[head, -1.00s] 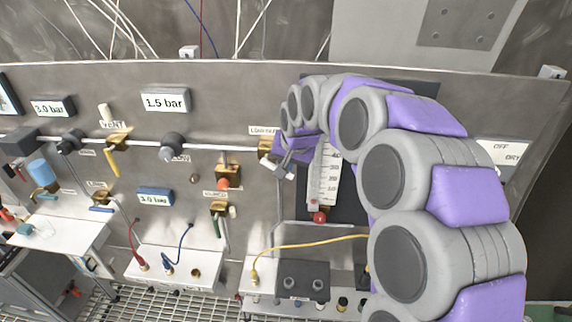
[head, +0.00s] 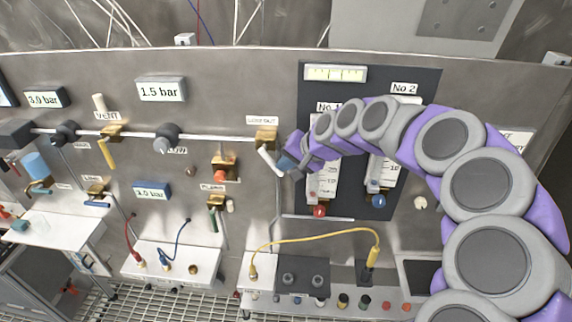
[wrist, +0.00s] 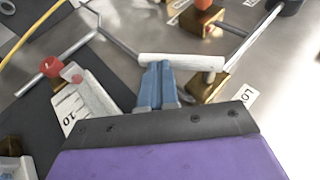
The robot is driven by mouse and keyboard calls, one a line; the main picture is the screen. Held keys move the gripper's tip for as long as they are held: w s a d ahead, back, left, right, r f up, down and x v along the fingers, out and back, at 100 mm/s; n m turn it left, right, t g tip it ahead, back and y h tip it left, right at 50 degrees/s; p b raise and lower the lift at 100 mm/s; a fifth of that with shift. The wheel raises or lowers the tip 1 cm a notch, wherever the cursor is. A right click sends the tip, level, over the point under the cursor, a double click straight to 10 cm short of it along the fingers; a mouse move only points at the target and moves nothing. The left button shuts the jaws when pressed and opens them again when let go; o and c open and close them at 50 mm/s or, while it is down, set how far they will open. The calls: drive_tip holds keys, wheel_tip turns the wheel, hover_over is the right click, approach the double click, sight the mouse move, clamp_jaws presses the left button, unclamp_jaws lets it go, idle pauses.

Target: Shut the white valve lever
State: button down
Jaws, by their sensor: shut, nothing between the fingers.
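The white valve lever (head: 267,161) hangs tilted down to the right from a brass valve (head: 265,138) on the wall panel's pipe. In the wrist view the lever (wrist: 180,62) lies almost level across the picture, with the brass valve (wrist: 206,86) near its right end. My gripper (head: 284,164) is just right of the lever's lower end in the head view. In the wrist view my gripper's blue fingers (wrist: 158,70) are together and empty, their tips at the lever's lower edge, left of its middle. I cannot tell whether they touch it.
Two flow gauges, No 1 (head: 321,188) and No 2 (head: 377,185), stand on a dark plate right of the lever, partly behind my arm. A thin vertical pipe (head: 278,215) runs below the lever. A yellow cable (head: 315,234) loops lower down. Other valves line the panel leftward.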

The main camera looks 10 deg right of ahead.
sight(276, 171)
drive_tip(key=shift+w+a+f+m+t+y+b, duration=0.15)
drive_tip(key=shift+a+f+t+y+b, duration=0.2)
drive_tip(key=shift+f+y+b, duration=0.35)
drive_tip(key=shift+w+a+f+m+t+y+b, duration=0.15)
drive_tip(key=shift+a+f+t+y+b, duration=0.1)
drive_tip(key=shift+a+f+y+b, duration=0.35)
drive_tip(key=shift+d+f, duration=0.1)
drive_tip(key=shift+f, duration=0.05)
